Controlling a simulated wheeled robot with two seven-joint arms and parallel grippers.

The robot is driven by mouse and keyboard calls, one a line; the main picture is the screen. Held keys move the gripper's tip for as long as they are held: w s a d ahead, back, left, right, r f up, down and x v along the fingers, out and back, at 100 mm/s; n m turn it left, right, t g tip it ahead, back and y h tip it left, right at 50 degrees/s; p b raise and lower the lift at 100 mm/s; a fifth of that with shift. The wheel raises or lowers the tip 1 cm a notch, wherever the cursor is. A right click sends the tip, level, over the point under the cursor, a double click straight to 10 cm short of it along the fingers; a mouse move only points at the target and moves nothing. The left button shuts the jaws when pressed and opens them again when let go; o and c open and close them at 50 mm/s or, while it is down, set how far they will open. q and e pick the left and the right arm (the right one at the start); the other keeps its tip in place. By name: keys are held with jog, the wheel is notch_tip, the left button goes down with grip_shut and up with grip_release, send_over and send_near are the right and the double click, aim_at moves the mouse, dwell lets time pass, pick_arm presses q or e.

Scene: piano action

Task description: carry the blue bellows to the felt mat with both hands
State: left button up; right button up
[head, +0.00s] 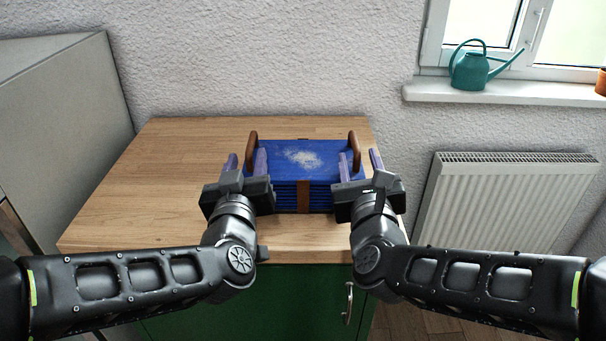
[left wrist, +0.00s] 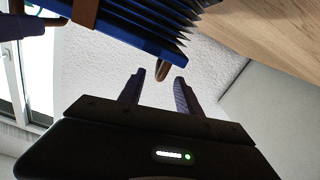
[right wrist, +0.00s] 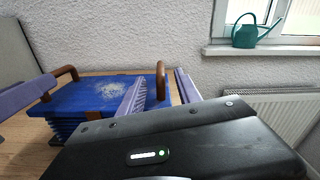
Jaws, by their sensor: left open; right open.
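The blue bellows (head: 320,174) sits on the wooden worktop, with a pale dusty patch on top, a brown strap at the front and brown handles at its left (head: 252,140) and right (head: 355,143) ends. My left gripper (head: 245,160) is open at the left end; in the left wrist view the left handle (left wrist: 163,70) shows between its fingertips. My right gripper (head: 360,159) is open at the right end; in the right wrist view the right handle (right wrist: 161,78) shows between its fingers. Neither gripper visibly holds anything. I see no felt mat.
The wooden worktop (head: 150,190) is bare to the left of the bellows, above a green cabinet (head: 230,305). A grey cabinet (head: 60,110) stands at the left. A radiator (head: 500,205) and a windowsill with a teal watering can (head: 470,72) are at the right.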

aim_at(251, 139)
pick_arm(q)
jog(key=w, duration=0.7)
jog(key=shift+f, duration=0.1)
pick_arm(e)
jog(key=w, duration=0.7)
jog(key=shift+f, duration=0.1)
pick_arm(q)
jog(key=shift+c, duration=0.4)
pick_arm(e)
jog(key=shift+c, duration=0.4)
pick_arm(q)
grip_shut()
pick_arm(e)
grip_shut()
